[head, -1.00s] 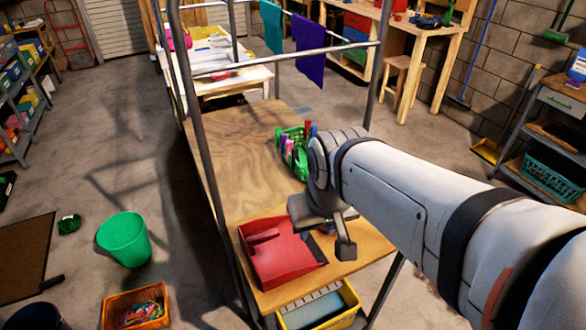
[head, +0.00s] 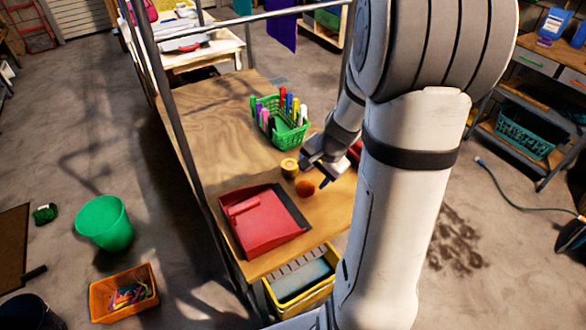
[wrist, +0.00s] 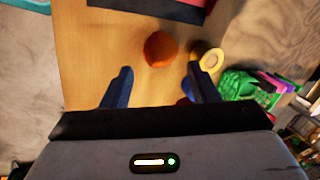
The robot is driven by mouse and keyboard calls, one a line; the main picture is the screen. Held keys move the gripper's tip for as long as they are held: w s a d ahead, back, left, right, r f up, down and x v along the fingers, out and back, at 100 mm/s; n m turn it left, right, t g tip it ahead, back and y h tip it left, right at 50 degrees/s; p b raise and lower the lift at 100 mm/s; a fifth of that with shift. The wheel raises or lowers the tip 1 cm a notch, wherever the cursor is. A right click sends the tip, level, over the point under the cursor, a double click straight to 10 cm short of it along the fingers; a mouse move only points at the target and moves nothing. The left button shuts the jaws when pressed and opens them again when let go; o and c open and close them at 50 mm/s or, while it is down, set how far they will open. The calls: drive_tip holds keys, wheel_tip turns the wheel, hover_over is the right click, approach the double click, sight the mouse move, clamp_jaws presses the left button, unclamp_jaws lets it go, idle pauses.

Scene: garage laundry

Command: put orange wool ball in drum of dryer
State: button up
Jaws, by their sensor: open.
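The orange wool ball (head: 305,188) lies on the wooden table top (head: 215,130), beside a yellow roll-like object (head: 289,167). In the wrist view the ball (wrist: 160,48) is ahead of my gripper (wrist: 160,85), roughly between the lines of its two blue fingers. My gripper (head: 325,172) is open and empty, low over the table, just to the right of the ball in the head view. I cannot tell if a finger touches the ball. No dryer shows in either view.
A red dustpan (head: 260,220) lies at the table's near end. A green basket of markers (head: 282,120) stands behind the ball. Metal posts frame the table. A yellow bin (head: 300,280) is below; a green bucket (head: 104,223) and orange basket (head: 122,292) stand on the floor.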

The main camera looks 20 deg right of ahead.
sight(308, 185)
drive_tip(key=shift+m, duration=0.3)
drive_tip(key=x, duration=0.3)
drive_tip(key=b+x, duration=0.1)
drive_tip(key=x, duration=0.4)
drive_tip(key=shift+w+d+f, duration=0.3)
drive_tip(key=shift+f, duration=0.05)
drive_tip(key=c, duration=0.8)
drive_tip(key=shift+r, duration=0.15)
